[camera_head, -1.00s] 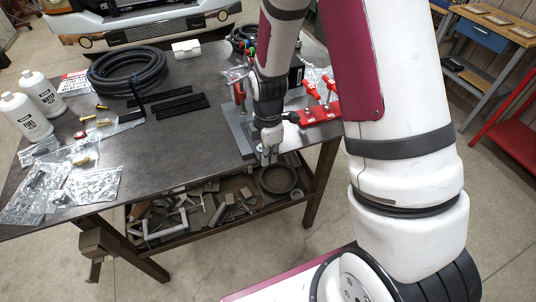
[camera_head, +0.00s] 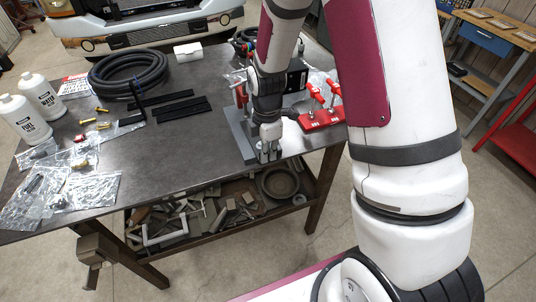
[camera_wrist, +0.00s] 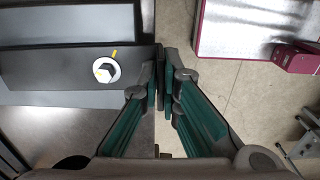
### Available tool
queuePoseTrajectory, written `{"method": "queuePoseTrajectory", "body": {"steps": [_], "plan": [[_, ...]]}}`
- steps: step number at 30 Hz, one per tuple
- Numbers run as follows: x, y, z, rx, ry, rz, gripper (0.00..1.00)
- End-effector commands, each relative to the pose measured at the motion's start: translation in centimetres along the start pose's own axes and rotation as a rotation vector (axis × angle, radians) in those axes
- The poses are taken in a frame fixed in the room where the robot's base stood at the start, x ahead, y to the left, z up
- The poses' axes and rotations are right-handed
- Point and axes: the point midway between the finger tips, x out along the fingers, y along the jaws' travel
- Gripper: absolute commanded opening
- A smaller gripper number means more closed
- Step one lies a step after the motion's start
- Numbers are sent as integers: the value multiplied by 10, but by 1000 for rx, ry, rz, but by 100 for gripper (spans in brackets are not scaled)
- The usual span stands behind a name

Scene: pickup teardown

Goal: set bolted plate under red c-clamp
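My gripper (camera_head: 268,152) points down at the front edge of the table. In the wrist view its fingertips (camera_wrist: 163,82) are close together at the end of a dark plate (camera_wrist: 40,68). I cannot tell whether the plate's edge is between them. The plate carries a white bolt head (camera_wrist: 106,70) with yellow marks. In the head view a grey plate (camera_head: 240,136) lies flat left of my gripper; the bolt is hidden there. The red c-clamp (camera_head: 241,95) stands behind it, partly covered by my arm.
Red toggle clamps (camera_head: 322,115) stand to the right. A black hose coil (camera_head: 128,70), black strips (camera_head: 180,108), white bottles (camera_head: 24,120) and plastic bags (camera_head: 90,188) occupy the left. A shelf of scrap parts (camera_head: 190,222) is below. The table's middle front is clear.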

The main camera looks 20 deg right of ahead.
Motion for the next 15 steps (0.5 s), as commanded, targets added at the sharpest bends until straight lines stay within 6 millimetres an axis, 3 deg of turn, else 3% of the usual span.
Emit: {"method": "queuePoseTrajectory", "body": {"steps": [15], "plan": [[4,22,1,1,0,4,0]]}}
